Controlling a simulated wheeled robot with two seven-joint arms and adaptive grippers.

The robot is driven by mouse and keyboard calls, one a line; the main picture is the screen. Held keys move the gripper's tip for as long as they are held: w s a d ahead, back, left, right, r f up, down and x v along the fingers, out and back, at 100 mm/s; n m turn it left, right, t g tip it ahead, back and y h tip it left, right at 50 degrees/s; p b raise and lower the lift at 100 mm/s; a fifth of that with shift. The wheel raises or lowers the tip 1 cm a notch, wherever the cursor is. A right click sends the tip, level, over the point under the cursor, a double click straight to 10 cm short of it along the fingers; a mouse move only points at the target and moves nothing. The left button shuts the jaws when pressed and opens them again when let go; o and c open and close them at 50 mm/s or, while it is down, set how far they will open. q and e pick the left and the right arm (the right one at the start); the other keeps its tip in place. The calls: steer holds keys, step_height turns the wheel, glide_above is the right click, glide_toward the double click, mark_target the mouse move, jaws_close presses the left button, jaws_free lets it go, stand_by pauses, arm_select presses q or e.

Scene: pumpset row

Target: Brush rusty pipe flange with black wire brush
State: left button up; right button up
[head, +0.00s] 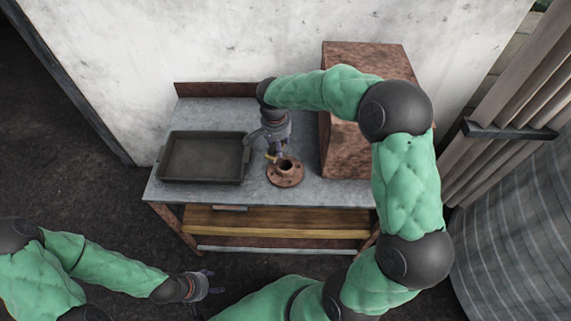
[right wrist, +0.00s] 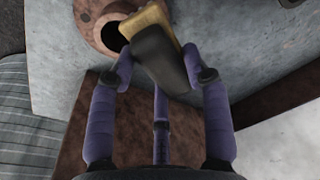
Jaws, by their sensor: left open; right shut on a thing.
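The rusty pipe flange (head: 285,174) sits on the grey bench top, right of the dark tray. In the right wrist view the flange (right wrist: 92,18) shows at the top, partly cut off, with its dark bore facing up. My right gripper (head: 274,150) is over the bench just behind the flange. It is shut on the wire brush (right wrist: 160,52), which has a black body and a tan edge. The brush is close to the flange's bore; I cannot tell whether it touches. My left gripper (head: 204,283) is open and empty, low in front of the bench.
The dark tray (head: 201,181) stands on the left of the bench top (head: 222,112) and looks empty. A large rusty box (head: 346,160) stands right of the flange, beside my right arm. A wooden shelf (head: 275,222) lies below. A ribbed grey tank (head: 520,230) is at the right.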

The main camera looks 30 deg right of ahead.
steer(key=shift+p, duration=0.9)
steer(key=shift+f, duration=0.15)
steer(key=shift+r+p, duration=1.3)
steer(key=shift+r, duration=0.75)
steer(key=shift+f, duration=0.1)
